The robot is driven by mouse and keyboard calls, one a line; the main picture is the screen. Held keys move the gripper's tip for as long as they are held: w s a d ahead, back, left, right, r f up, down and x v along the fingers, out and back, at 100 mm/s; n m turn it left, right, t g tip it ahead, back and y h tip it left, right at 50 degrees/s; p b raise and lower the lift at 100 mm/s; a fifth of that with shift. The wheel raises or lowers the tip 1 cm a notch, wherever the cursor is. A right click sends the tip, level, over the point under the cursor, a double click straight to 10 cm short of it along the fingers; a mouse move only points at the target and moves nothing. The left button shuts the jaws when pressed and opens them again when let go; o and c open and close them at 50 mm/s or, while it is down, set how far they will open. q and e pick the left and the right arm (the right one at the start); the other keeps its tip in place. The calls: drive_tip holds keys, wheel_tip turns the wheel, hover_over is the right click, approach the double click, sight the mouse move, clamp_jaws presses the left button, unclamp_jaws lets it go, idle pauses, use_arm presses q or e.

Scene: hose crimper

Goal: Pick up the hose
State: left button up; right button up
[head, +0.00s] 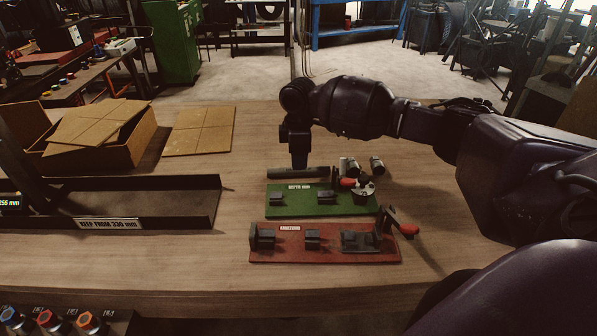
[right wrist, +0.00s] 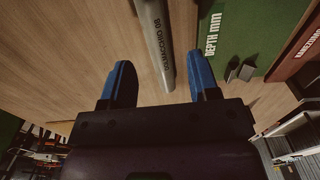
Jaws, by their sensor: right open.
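The hose (head: 290,172) is a grey cylinder lying on the wooden table, just behind the green board. In the right wrist view the hose (right wrist: 155,40) has printed lettering along it and lies between the lines of my two blue-padded fingers. My right gripper (head: 299,160) points down over the hose in the head view and hides a little of it. In the right wrist view the gripper (right wrist: 160,80) is open, with nothing clamped. I cannot tell the exact height between the fingertips and the hose. My left gripper is not in view.
A green board marked depth mm (head: 330,207) and a red board (head: 325,255) with clamps lie in front of the hose. Short grey cylinders (head: 376,165) stand to its right. A black tray (head: 150,226) and a cardboard box (head: 95,150) are at left.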

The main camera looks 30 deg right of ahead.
sight(310, 170)
wheel_tip(310, 170, down, 4)
drive_tip(key=shift+w+f, duration=0.1)
drive_tip(key=shift+f, duration=0.15)
drive_tip(key=shift+c, duration=0.3)
clamp_jaws()
